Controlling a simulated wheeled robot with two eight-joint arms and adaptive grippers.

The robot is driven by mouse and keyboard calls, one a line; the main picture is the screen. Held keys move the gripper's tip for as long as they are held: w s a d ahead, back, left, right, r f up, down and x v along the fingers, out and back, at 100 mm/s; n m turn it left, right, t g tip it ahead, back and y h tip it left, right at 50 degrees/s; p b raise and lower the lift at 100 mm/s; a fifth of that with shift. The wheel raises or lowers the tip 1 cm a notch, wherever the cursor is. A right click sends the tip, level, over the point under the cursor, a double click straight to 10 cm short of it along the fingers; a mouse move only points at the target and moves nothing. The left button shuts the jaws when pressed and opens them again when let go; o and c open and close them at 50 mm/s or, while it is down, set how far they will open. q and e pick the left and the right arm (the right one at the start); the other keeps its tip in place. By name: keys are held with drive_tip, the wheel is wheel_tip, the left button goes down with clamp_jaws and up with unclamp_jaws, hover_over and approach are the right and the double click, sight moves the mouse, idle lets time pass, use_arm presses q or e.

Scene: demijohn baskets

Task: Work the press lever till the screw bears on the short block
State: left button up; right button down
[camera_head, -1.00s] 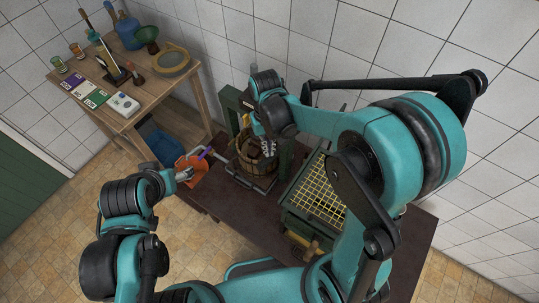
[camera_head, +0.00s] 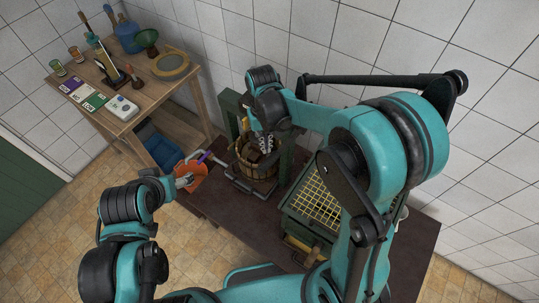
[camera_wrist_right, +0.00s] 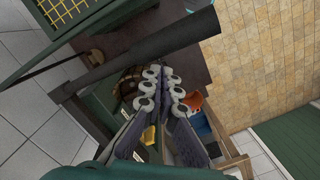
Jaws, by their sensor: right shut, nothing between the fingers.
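The press has a green frame (camera_head: 230,105) around a slatted wooden basket (camera_head: 256,170) on the dark table. Brown blocks show inside the basket, but I cannot tell which is the short one. My right gripper (camera_head: 266,143) is over the basket, shut and empty; its fingers also show together in the right wrist view (camera_wrist_right: 160,88). A thick dark bar (camera_wrist_right: 140,52), perhaps the press lever, crosses that view beyond the fingers, apparently apart from them. The screw and its contact are hidden. My left gripper (camera_head: 184,180) is beside an orange bucket (camera_head: 194,182); its jaws are too small to judge.
A green crate with a yellow grid (camera_head: 318,200) stands right of the press. A wooden side table (camera_head: 120,125) at the left carries bottles, cards and a round sieve (camera_head: 171,66). A blue bin (camera_head: 160,145) sits below it.

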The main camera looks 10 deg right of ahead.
drive_tip(key=shift+s, duration=0.1)
wheel_tip(320, 180, up, 12)
drive_tip(key=w, duration=0.1)
idle(0.4)
drive_tip(key=shift+w, duration=0.1)
